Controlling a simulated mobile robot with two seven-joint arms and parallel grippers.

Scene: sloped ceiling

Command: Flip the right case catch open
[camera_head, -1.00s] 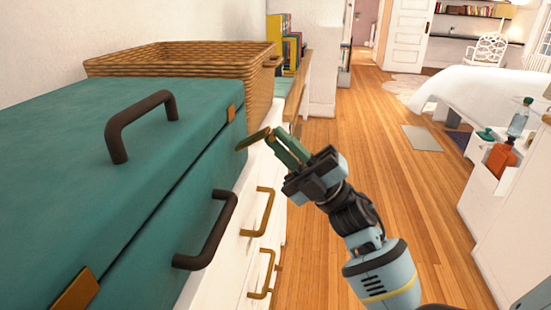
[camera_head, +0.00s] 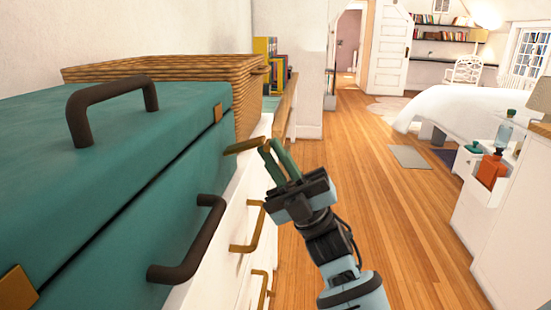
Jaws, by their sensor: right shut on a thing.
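The teal case (camera_head: 120,140) fills the left side, its lid down over a dark seam. Its right catch (camera_head: 218,113) is a small orange-brown plate at the far end of the lid's front edge. The left catch (camera_head: 18,290) is at the lower left. A flat brass bar (camera_head: 245,146) sticks out just beyond the case's far front corner; I cannot tell whether it joins the catch. My right gripper (camera_head: 270,147) has its green fingers at the bar's outer end and is shut on it. My left gripper is not in view.
Dark handles stand on the lid (camera_head: 112,98) and front (camera_head: 190,245) of the case. A wicker basket (camera_head: 245,105) is behind it. Below are white drawers with brass pulls (camera_head: 247,232). Open wooden floor (camera_head: 400,220) lies right, before a white cabinet (camera_head: 485,225) and bed (camera_head: 465,105).

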